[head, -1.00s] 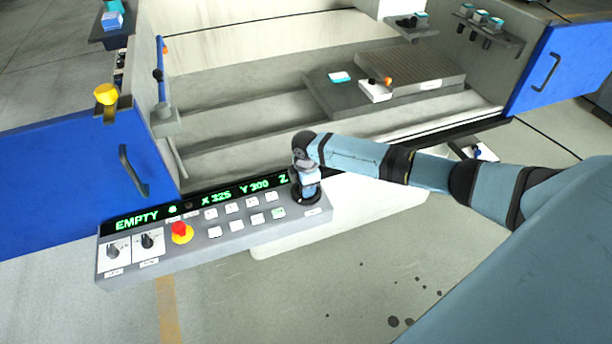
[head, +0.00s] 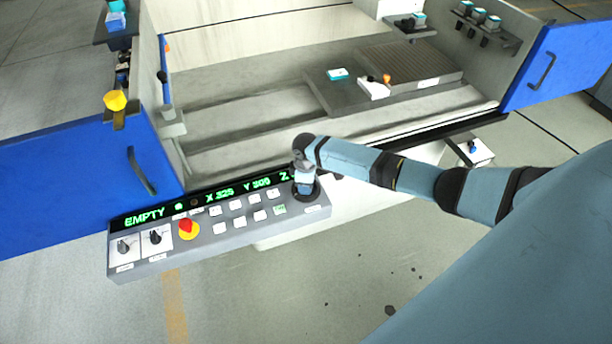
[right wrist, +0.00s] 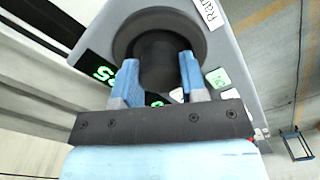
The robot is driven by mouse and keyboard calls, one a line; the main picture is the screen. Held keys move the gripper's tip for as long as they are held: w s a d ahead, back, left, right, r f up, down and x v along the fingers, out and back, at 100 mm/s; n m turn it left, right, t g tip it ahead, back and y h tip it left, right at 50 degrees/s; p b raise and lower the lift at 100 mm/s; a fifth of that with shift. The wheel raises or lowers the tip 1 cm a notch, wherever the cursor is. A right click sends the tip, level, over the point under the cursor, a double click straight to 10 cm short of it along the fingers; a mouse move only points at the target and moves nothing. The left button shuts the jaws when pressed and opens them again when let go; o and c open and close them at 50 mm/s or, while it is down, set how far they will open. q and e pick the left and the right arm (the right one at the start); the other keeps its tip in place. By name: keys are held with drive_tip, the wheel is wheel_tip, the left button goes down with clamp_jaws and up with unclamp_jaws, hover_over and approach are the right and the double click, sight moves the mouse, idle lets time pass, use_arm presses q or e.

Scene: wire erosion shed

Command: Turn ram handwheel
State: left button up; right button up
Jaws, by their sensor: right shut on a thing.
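The ram handwheel (head: 307,196) is a round black dial at the right end of the grey control panel (head: 240,234). My right gripper (head: 305,180) covers most of it from above in the head view. In the right wrist view the handwheel's dark hub (right wrist: 160,58) stands between the two blue fingers of my right gripper (right wrist: 160,82), one on each side. A partly cut-off label (right wrist: 209,13) sits beside the wheel. The right gripper is shut on the handwheel. My left gripper is out of view.
The panel has a red and yellow stop button (head: 188,229), several white keys, two black selector knobs and a green display (head: 200,203), whose Z reading is hidden. Behind it lies an open machine bed with a dark plate (head: 345,97). Blue doors (head: 70,185) flank it.

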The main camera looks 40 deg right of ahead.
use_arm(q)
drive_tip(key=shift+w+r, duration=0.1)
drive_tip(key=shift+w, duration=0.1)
use_arm(e)
drive_tip(key=o, duration=0.9)
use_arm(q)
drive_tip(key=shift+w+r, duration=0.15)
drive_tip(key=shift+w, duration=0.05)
use_arm(e)
drive_tip(key=shift+r, duration=0.2)
use_arm(q)
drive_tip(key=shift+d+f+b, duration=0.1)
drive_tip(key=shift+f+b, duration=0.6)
drive_tip(key=shift+b, duration=0.1)
use_arm(e)
wheel_tip(320, 180, up, 13)
drive_tip(key=shift+r, duration=0.2)
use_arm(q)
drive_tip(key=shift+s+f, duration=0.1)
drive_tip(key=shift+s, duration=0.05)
